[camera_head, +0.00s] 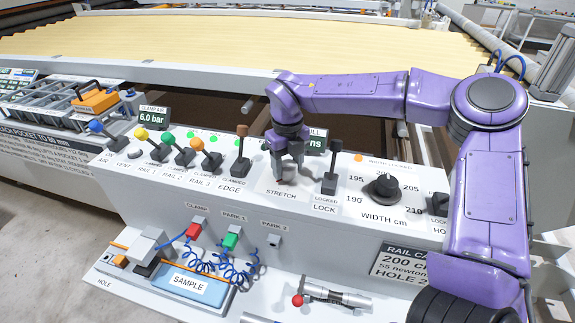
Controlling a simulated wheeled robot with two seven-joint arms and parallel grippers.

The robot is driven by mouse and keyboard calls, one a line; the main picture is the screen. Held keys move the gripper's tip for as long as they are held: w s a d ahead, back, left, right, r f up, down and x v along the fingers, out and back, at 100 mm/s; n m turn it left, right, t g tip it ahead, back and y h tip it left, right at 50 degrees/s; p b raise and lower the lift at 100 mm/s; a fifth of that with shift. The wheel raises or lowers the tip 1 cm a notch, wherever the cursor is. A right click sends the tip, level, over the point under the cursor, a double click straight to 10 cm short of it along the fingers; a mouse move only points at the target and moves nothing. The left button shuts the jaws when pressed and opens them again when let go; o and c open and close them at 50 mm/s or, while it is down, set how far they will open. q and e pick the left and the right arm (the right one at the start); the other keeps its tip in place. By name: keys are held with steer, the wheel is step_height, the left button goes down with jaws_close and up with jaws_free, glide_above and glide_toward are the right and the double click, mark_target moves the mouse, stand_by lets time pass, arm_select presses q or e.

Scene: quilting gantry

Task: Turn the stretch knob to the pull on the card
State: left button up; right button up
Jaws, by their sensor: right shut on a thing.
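My right gripper (283,174) points down onto the panel just above the STRETCH label (281,194). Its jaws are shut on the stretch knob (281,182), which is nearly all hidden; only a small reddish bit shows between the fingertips. The pull display (317,141) behind the gripper is partly covered, so its number cannot be read. The rail card (406,265) on the front face shows 200 cm and 55 newtons; my right arm covers its right edge. My left gripper is not in view.
The black lock lever (329,178) stands upright close right of the gripper. Farther right is the black width knob (383,187). Several coloured levers and the brown edge lever (241,150) stand left. A sample tray (187,287) lies on the lower shelf.

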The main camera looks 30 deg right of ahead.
mark_target(288, 165)
steer(key=m+b, duration=0.2)
steer(key=m, duration=0.2)
steer(key=shift+f, duration=0.15)
steer(key=shift+m+b, duration=1.15)
steer(key=shift+m, duration=0.85)
steer(key=o, duration=1)
steer(key=shift+r, duration=0.2)
step_height(288, 165, up, 10)
steer(key=shift+r, duration=0.2)
